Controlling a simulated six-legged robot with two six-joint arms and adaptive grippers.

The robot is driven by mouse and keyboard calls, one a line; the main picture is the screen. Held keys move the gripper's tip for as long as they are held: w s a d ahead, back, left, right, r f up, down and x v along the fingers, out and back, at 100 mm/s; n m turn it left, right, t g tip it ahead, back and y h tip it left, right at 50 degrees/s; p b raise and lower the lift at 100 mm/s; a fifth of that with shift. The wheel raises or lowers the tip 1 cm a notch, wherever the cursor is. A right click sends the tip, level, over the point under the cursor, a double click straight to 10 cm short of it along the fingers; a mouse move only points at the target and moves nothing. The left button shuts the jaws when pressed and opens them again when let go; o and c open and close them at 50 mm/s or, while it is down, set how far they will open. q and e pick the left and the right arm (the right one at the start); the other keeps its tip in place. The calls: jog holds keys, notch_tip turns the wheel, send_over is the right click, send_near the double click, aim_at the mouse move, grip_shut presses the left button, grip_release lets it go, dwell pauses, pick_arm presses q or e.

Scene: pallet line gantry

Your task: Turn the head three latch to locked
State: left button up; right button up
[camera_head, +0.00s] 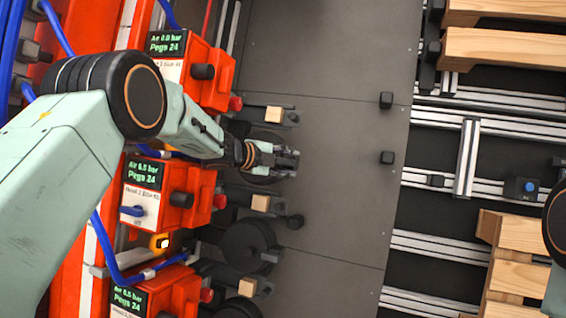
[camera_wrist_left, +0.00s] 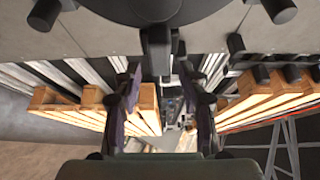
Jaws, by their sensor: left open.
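Several red-orange nailing heads stand in a column at the left of the head view. The top head (camera_head: 218,85) has a display reading "Air 0.0 bar, Pegs 24"; my arm hides its lower front. The middle head (camera_head: 200,190) reads "Air 6.5 bar", with a blue latch (camera_head: 131,211) lying roughly level on its front. The lower head (camera_head: 180,292) is cut off by the frame. The labels are too small to tell which is head three. My left gripper (camera_head: 287,160) is open and empty, right of the heads. Its spread fingers show in the left wrist view (camera_wrist_left: 164,100).
Black knobs (camera_head: 203,72) and red buttons (camera_head: 236,103) project from the heads. Blue hoses (camera_head: 118,262) loop along the left. Wooden blocks (camera_head: 261,203) sit on dark brackets. A grey plate (camera_head: 330,110) lies mostly clear. Wooden pallet boards (camera_head: 505,45) and rails (camera_head: 470,160) are right.

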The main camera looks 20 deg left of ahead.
pick_arm(q)
jog(key=v, duration=1.2)
dwell(0.4)
